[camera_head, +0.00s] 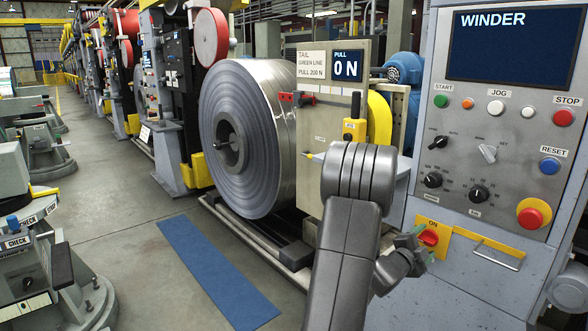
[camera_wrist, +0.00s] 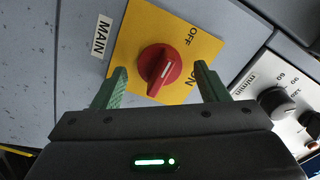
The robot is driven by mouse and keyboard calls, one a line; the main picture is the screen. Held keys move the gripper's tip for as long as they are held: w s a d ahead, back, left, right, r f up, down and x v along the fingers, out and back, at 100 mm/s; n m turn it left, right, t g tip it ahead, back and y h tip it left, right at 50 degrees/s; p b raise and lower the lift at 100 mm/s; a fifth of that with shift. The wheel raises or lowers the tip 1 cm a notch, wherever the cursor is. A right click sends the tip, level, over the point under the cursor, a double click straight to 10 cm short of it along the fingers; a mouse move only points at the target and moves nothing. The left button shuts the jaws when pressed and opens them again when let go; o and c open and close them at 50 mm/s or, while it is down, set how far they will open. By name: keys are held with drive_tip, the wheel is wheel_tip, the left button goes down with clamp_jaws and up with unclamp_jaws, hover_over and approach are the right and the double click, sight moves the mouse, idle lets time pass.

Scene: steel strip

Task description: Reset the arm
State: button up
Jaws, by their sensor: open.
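My gripper (camera_head: 416,244) is open at the front of the winder panel. In the wrist view its two green fingers (camera_wrist: 162,82) stand on either side of a red rotary knob (camera_wrist: 160,70), with a gap on each side. The knob sits on a yellow plate (camera_wrist: 143,28) marked OFF and ON, beside a MAIN label (camera_wrist: 103,36). Nothing is held. In the head view the red knob (camera_head: 429,238) shows just beyond the fingers. My arm reaches up from the bottom and bends down to the right.
The WINDER panel (camera_head: 455,120) carries buttons and dials, with a metal handle (camera_head: 497,254) right of the knob. A large steel coil (camera_head: 235,145) stands left of my arm. A blue mat (camera_head: 215,270) lies on the floor. The aisle (camera_head: 130,190) at the left is open.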

drive_tip(key=m+p, duration=0.2)
drive_tip(key=m, duration=0.2)
drive_tip(key=shift+r, duration=0.1)
drive_tip(key=shift+m+p, duration=0.3)
drive_tip(key=shift+m, duration=0.6)
drive_tip(key=shift+a, duration=0.1)
